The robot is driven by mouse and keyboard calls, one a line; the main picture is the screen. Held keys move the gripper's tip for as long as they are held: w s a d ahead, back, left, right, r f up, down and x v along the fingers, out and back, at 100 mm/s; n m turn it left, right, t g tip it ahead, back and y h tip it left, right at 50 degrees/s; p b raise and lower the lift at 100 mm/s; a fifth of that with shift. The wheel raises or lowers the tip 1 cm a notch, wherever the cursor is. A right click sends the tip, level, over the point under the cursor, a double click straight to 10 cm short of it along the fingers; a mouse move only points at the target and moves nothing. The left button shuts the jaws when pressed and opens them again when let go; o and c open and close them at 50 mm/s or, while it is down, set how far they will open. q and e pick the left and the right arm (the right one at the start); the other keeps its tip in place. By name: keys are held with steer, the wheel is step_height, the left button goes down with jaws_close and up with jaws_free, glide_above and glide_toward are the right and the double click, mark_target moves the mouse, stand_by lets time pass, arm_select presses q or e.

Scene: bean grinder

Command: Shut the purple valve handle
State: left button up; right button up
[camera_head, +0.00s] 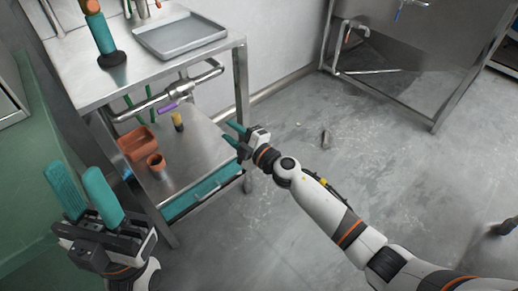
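The purple valve handle (168,108) is a small lever on the metal pipe (195,84) under the tabletop of the steel table, in the left part of the head view. Its exact angle to the pipe is hard to tell at this size. My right gripper (234,133), with teal fingers, is open and empty, to the right of the handle and apart from it, by the table's right front leg. My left gripper (84,195) is open and empty at the lower left, below and left of the handle. Neither gripper touches the handle.
The steel table (88,82) carries a grey tray (180,36) and a teal grinder-like device (102,38). Its lower shelf (205,147) holds a terracotta container (137,144), a small pot (156,163) and a yellow-and-black item (178,121). A steel sink (410,60) stands at back right. The floor between is mostly clear.

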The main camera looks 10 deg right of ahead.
steer(key=s+d+f+m+h+p, duration=0.2)
steer(key=d+f+m+h+p, duration=0.2)
steer(key=f, duration=0.5)
steer(key=d+m+p, duration=0.1)
steer(key=d+m, duration=0.1)
steer(key=d, duration=0.1)
steer(key=shift+s+h+p, duration=0.35)
steer(key=shift+s+h, duration=0.05)
